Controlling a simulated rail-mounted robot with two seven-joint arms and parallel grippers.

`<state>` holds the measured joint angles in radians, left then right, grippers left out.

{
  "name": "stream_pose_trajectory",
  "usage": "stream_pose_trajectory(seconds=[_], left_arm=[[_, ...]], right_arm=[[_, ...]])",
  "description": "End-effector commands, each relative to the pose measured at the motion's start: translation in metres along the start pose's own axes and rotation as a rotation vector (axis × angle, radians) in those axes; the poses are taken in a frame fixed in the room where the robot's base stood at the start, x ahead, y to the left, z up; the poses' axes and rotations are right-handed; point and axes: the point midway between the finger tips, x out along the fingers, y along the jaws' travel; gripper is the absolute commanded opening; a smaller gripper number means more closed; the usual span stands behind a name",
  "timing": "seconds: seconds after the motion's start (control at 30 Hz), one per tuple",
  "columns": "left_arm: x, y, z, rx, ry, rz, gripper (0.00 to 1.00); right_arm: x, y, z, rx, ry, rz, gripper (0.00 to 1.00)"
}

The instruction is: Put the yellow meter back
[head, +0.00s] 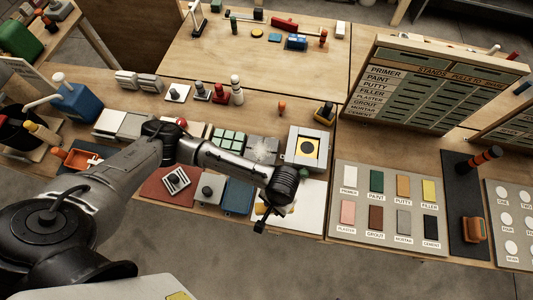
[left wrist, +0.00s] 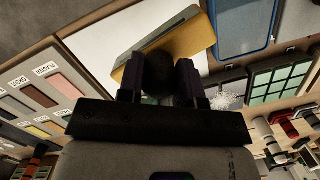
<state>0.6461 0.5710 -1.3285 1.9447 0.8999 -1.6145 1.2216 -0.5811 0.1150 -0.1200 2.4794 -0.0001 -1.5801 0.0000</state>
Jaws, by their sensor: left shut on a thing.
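My left gripper (left wrist: 160,88) is shut on the meter. In the head view my left gripper (head: 263,222) points down at the front edge of the bench, and only a small yellow part of the meter shows beside it. A white panel (head: 305,209) lies under and right of the gripper. I cannot tell whether the meter touches the panel. My right gripper is not in view.
Left of the white panel lies a blue tray (head: 238,196). To the right are a board of labelled colour swatches (head: 388,212) and an upright label rack (head: 433,84). Small tools crowd the left bench.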

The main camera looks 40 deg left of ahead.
Motion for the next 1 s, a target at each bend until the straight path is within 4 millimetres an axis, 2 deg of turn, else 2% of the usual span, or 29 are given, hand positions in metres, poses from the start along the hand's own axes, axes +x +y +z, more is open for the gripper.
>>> stream_pose_trajectory(seconds=[0.17, 0.63, 0.9, 0.93, 1.0], left_arm=[[0.000, 0.004, -0.019, -0.063, 0.001, 0.009, 0.00], [-0.001, 0.005, -0.018, -0.089, 0.000, 0.013, 0.00], [-0.005, 0.005, -0.016, -0.088, -0.002, 0.014, 0.00], [0.005, 0.005, -0.018, -0.088, -0.002, 0.014, 0.00], [0.014, 0.005, -0.019, -0.089, -0.002, 0.014, 0.00]], right_arm=[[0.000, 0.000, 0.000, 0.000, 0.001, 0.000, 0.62], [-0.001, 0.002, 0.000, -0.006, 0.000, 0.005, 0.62], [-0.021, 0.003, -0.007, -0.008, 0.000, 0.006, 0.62], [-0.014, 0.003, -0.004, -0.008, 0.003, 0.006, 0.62], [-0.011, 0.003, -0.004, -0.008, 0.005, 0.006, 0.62]])
